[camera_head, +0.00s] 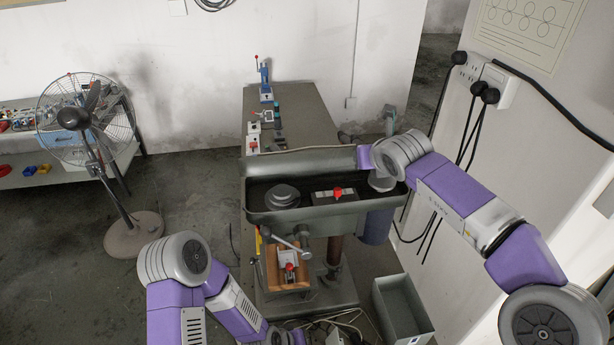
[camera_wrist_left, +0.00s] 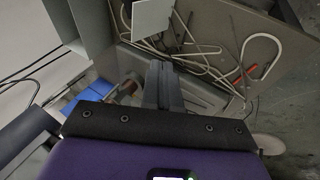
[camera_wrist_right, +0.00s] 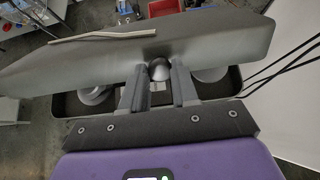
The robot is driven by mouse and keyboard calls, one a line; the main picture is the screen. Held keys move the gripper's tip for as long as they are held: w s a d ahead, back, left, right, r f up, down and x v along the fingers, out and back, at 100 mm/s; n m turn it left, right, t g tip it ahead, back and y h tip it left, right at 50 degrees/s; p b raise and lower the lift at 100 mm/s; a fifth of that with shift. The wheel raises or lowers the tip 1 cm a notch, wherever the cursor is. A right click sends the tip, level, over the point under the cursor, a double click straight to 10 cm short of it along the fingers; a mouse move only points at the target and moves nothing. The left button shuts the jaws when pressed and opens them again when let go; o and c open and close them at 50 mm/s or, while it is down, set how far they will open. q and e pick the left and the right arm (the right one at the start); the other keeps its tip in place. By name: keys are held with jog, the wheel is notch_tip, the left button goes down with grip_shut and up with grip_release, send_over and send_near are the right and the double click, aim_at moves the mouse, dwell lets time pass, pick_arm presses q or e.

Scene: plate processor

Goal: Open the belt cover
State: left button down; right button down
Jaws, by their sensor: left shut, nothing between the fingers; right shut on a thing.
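The belt cover (camera_head: 300,163) is a grey-green lid, raised and tilted up at the back of its long housing (camera_head: 312,217). Inside the housing, a stepped pulley (camera_head: 284,196) shows on the left and another pulley (camera_head: 381,181) on the right. In the right wrist view, my right gripper (camera_wrist_right: 160,85) is shut on the round knob (camera_wrist_right: 160,70) of the belt cover (camera_wrist_right: 200,45). In the head view its fingers are hard to make out. My left gripper (camera_wrist_left: 163,85) is shut and empty, low near the floor and away from the cover.
A drill-press table with a wooden tray (camera_head: 272,268) stands below the housing. A grey bin (camera_head: 404,308) and loose cables are on the floor. A wall panel with hanging black cords (camera_head: 478,120) is close on the right. A fan (camera_head: 90,120) stands left, with free floor between.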

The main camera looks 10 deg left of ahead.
pick_arm(q)
jog(key=w+d+r+n+t, duration=0.2)
jog(key=w+r+n+t, duration=0.25)
jog(key=w+r, duration=0.45)
jog(key=w+d+r+n+t, duration=0.25)
jog(key=w+r+t, duration=0.3)
jog(key=r, duration=0.55)
jog(key=s+a+r+n+t+y, duration=0.1)
jog(key=s+a+r+n+y, duration=0.3)
jog(key=n, duration=0.6)
jog(key=a+r+n+t+y, duration=0.1)
jog(key=r+n+t+y, duration=0.15)
jog(key=r+n, duration=0.55)
jog(key=s+a+r+n+t+y, duration=0.15)
jog(key=r+n+y, duration=0.25)
jog(key=n, duration=0.7)
jog(key=r+x, duration=0.2)
jog(key=x, duration=1)
jog(key=shift+a+g, duration=0.3)
jog(key=shift+a, duration=0.05)
